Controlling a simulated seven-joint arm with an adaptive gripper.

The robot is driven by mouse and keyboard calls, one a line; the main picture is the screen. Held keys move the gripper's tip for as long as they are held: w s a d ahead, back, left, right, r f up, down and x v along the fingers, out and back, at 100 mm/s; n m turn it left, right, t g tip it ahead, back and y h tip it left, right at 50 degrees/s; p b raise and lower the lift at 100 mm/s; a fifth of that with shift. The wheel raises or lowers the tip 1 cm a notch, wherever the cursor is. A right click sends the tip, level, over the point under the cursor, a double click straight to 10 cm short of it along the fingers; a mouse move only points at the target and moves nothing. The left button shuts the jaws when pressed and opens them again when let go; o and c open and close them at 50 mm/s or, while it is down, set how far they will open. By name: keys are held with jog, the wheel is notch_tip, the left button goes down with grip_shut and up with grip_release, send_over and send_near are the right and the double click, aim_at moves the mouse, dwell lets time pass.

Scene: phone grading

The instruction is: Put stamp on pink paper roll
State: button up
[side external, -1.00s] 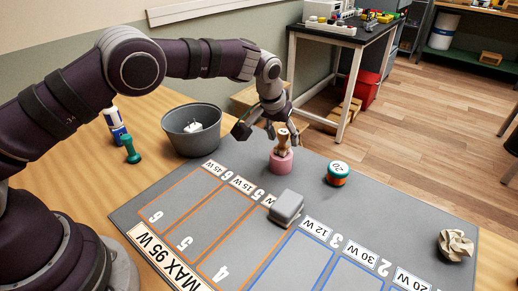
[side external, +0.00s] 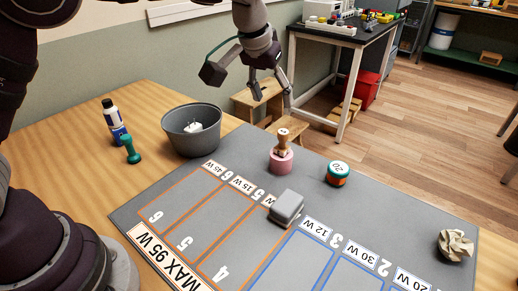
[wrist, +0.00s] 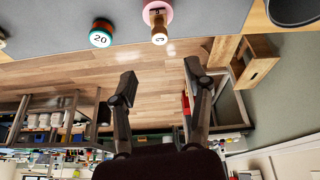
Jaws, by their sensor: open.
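A wooden stamp (side external: 283,141) stands upright on top of the pink paper roll (side external: 281,160), near the back edge of the grey mat. In the wrist view the stamp (wrist: 158,27) and the pink roll (wrist: 152,8) show at the top. My gripper (side external: 246,88) is open and empty, raised above and behind the roll, apart from the stamp. Its two open fingers (wrist: 159,88) show in the wrist view with nothing between them.
A grey bowl (side external: 176,137) with a white item stands left of the roll. A teal and orange round piece (side external: 338,173), a grey block (side external: 287,207) and crumpled paper (side external: 455,245) lie on the mat (side external: 390,215). A green stamp (side external: 131,150) and a bottle (side external: 114,122) stand at left.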

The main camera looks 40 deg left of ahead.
jog(key=s+a+r, duration=0.3)
jog(key=s, duration=0.3)
jog(key=s+a+r, duration=0.2)
jog(key=s+r, duration=0.1)
jog(key=s, duration=0.2)
jog(key=s+a+f+m+t, duration=0.1)
jog(key=s+a+f+m, duration=0.1)
jog(key=s, duration=0.8)
jog(key=shift+s+f, duration=0.25)
jog(key=shift+f, duration=0.55)
